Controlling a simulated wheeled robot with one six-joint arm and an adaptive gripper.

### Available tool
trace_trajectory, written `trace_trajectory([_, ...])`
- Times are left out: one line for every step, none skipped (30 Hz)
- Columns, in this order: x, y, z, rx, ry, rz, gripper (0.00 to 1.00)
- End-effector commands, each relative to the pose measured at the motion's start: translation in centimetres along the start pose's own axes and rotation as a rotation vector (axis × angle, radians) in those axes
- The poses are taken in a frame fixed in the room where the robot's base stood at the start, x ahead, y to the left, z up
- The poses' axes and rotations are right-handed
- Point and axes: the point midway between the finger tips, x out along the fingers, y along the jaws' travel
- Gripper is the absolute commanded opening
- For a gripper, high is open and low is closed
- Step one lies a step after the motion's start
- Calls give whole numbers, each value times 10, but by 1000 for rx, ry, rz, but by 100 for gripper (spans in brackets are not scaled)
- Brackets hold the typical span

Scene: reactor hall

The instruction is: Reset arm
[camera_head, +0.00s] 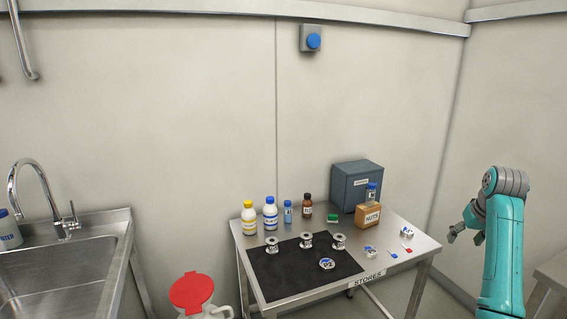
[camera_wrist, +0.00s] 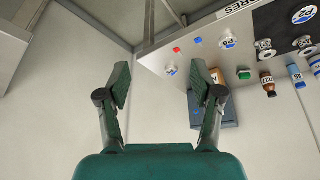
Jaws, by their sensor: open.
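My teal arm (camera_head: 503,250) stands at the right, beside the steel table marked STORES (camera_head: 425,243). My gripper (camera_head: 455,234) is just past the table's right edge, pointing left. In the wrist view my gripper (camera_wrist: 160,80) has its two fingers wide apart with nothing between them. Behind the fingers that view shows pale wall and floor, with the table at upper right.
The table bears a black mat (camera_head: 290,277) with metal spools, several bottles (camera_head: 270,213), a NUTS box (camera_head: 368,214) and a grey-blue cabinet (camera_head: 356,185). A sink (camera_head: 60,275) stands left. A red-lidded container (camera_head: 191,290) is in front. The wall has a blue button (camera_head: 313,41).

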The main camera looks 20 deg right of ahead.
Motion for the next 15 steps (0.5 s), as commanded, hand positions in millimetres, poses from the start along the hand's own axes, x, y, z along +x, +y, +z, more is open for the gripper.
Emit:
trace_trajectory([7, -4, 3, -3, 1, -2, 66])
trace_trajectory([9, -6, 4, -4, 4, -2, 66])
trace_trajectory([13, -8, 6, -6, 6, -3, 66])
trace_trajectory([16, -9, 7, -7, 8, -3, 66])
trace_trajectory([19, -11, 8, -8, 11, -3, 66])
trace_trajectory([22, -13, 10, -9, 16, -3, 66])
trace_trajectory([26, -14, 11, -10, 18, -3, 66])
trace_trajectory([30, -17, 13, -11, 20, -4, 66])
trace_trajectory([35, -19, 16, -12, 23, -5, 66])
trace_trajectory([39, -21, 17, -14, 27, -5, 66])
trace_trajectory([44, -24, 20, -15, 31, -5, 66])
trace_trajectory([49, -27, 23, -17, 36, -6, 66])
trace_trajectory([54, -30, 26, -20, 41, -7, 66])
trace_trajectory([59, -34, 29, -21, 45, -8, 66])
trace_trajectory([66, -38, 33, -24, 51, -9, 66])
